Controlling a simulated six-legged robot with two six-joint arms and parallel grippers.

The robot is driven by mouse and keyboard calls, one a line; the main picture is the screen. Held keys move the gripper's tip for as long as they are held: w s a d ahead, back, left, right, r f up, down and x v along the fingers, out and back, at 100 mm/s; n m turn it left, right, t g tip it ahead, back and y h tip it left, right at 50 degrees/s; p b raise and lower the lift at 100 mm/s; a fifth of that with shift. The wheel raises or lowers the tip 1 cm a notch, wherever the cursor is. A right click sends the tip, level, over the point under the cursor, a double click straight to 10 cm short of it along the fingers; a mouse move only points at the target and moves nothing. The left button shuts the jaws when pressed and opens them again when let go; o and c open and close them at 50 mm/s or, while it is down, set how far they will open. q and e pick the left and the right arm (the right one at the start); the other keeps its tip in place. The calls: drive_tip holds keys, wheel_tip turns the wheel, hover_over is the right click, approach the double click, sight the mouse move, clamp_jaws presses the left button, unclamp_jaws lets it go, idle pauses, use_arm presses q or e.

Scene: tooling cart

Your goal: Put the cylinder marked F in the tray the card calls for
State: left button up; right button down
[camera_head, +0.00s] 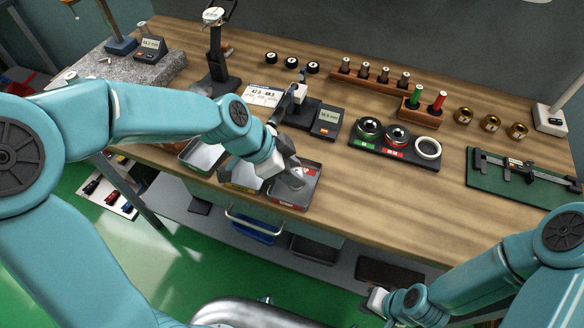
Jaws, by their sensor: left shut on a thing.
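My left gripper (290,173) is above the right one of three small trays at the bench's front edge, shut on a small grey cylinder, mostly hidden by the fingers. No letter on it can be read. This right tray (309,187) has a red label on its front. The middle tray (229,182) has a yellow label and is partly covered by my arm. The left tray (190,160) has a green label. A white card (263,95) with printed numbers, too small to read surely, lies behind. My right gripper (377,301) is low at the bottom, off the bench; its fingers are unclear.
A gauge with a display (326,122) stands behind the trays. Several black rollers (292,62), a wooden rack of pins (370,76), a black ring holder (395,145), brass rings (490,123) and a caliper on a green mat (520,172) fill the bench. The front right wood is clear.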

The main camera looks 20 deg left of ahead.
use_arm(q)
drive_tip(key=o, duration=1.1)
drive_tip(key=shift+f, duration=0.1)
drive_tip(key=shift+r+p, duration=0.3)
drive_tip(key=shift+p, duration=0.1)
drive_tip(key=v, duration=1.1)
drive_tip(key=shift+a+r, duration=0.25)
drive_tip(key=shift+s, duration=0.1)
